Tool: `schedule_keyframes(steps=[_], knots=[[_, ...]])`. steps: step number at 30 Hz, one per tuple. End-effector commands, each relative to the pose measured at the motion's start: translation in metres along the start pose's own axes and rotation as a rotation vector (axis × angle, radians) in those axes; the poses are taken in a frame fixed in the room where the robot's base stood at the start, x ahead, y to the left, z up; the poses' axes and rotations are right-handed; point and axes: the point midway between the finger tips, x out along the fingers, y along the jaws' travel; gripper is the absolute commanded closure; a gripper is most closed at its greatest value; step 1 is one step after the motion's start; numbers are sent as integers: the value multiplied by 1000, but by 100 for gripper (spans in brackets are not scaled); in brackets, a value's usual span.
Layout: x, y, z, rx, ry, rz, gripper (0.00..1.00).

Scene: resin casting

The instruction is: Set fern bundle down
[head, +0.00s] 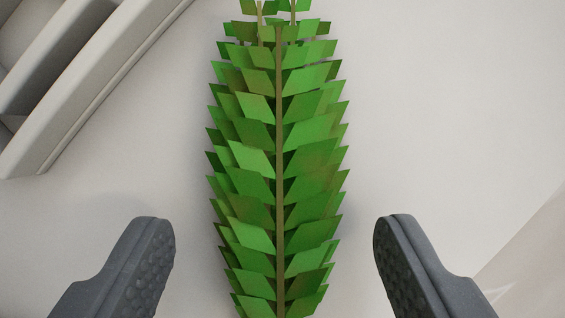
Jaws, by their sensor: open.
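The fern bundle (278,165) is a stack of green, layered leaflets along brown stems. It lies lengthwise down the middle of the head view on a pale surface (440,110), and its near end runs out of the bottom edge. My gripper (274,245) is open, with one dark grey padded finger on each side of the fern. A clear gap shows between each finger and the leaves, so neither finger appears to touch it. How high the fingers are above the surface is hard to tell.
A pale ridged structure with raised walls and grooves (75,85) fills the upper left corner. A slanted edge and a beige area (535,270) show at the lower right. The pale surface to the right of the fern is clear.

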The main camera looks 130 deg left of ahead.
Motion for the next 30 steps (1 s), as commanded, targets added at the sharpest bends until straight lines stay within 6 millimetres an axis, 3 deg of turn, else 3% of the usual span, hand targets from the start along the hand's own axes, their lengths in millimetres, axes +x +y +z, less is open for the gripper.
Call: schedule_keyframes(steps=[3,9,14,17,30], knots=[[9,0,-1,0,2,-1,38],[8,0,-1,0,3,-1,41],[8,0,-1,1,2,0,85],[8,0,-1,1,2,0,90],[0,0,-5,1,3,0,90]])
